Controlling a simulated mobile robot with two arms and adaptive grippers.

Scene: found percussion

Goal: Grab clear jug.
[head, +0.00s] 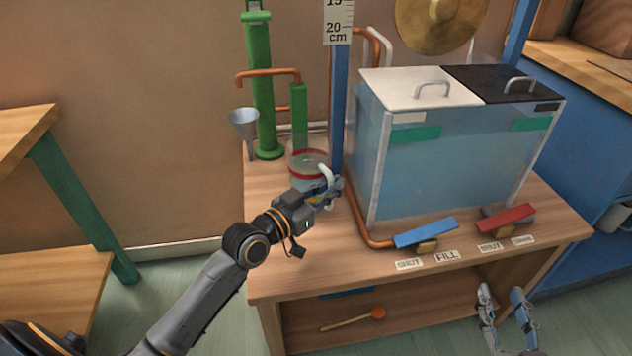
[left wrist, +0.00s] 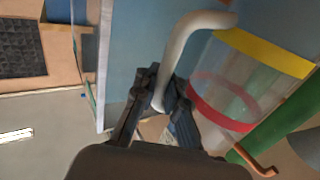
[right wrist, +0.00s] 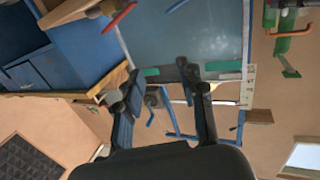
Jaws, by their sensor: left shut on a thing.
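The clear jug (head: 306,163) stands on the wooden bench, left of the blue post. It has a red band near its rim and a white handle. In the left wrist view the jug (left wrist: 235,85) shows a red band, a yellow band and its white handle (left wrist: 185,45). My left gripper (head: 332,188) is at the handle. In the left wrist view its fingers (left wrist: 160,105) are closed around the lower end of the handle. My right gripper (head: 508,310) is open and empty, low in front of the bench; its spread fingers (right wrist: 160,95) also show in the right wrist view.
A clear tank (head: 450,160) with white and black lids stands right of the jug. A blue lever (head: 426,232) and a red lever (head: 506,218) lie in front of it. A funnel (head: 244,125) and green pipe (head: 262,90) stand behind the jug. A mallet (head: 355,319) lies on the lower shelf.

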